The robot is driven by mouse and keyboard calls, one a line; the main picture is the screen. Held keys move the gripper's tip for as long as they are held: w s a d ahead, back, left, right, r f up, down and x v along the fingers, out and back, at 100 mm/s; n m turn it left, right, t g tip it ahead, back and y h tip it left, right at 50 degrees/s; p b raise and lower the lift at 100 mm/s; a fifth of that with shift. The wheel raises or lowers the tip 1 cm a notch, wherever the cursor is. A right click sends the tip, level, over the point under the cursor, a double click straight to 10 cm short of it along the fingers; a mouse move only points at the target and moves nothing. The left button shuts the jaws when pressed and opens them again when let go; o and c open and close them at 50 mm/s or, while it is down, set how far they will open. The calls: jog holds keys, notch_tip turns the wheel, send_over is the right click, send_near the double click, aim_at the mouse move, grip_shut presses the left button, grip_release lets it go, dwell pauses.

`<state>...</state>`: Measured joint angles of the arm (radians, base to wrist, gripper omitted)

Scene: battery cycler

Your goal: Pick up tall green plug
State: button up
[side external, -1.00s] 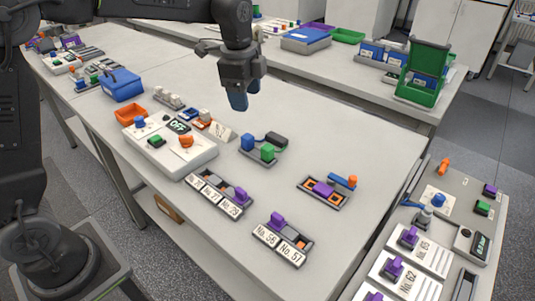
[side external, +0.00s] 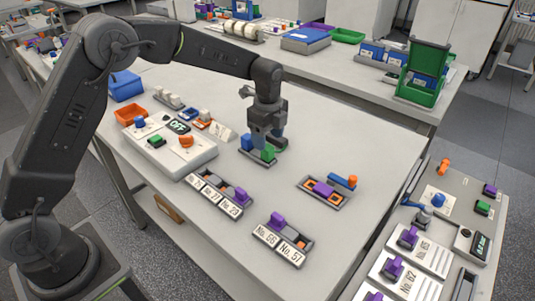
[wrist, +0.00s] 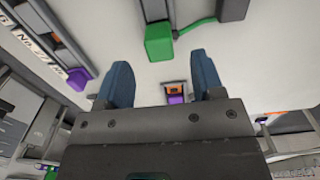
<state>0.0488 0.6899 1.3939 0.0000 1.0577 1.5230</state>
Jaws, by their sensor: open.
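The green plug (side external: 267,153) stands on a small grey holder beside a blue plug (side external: 247,143) in the side view. In the wrist view the green plug (wrist: 159,44) lies ahead of my gripper (wrist: 161,75), roughly between the lines of its two blue fingers. My gripper (side external: 268,138) points down, open and empty, just over the green plug in the side view. Its fingers partly hide the holder, and I cannot tell whether they touch the plug. A green cable (wrist: 193,25) runs from near the plug to a dark block (wrist: 233,8).
A white control box (side external: 170,155) stands to the left. Numbered holders with purple plugs (side external: 242,193) (side external: 277,219) lie in front. A holder with orange sockets and a purple plug (side external: 322,188) lies to the right. The table behind my gripper is largely clear.

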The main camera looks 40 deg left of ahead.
aim_at(267, 151)
jog(key=shift+a+f, duration=0.1)
jog(key=shift+f, duration=2.5)
jog(key=c, duration=1)
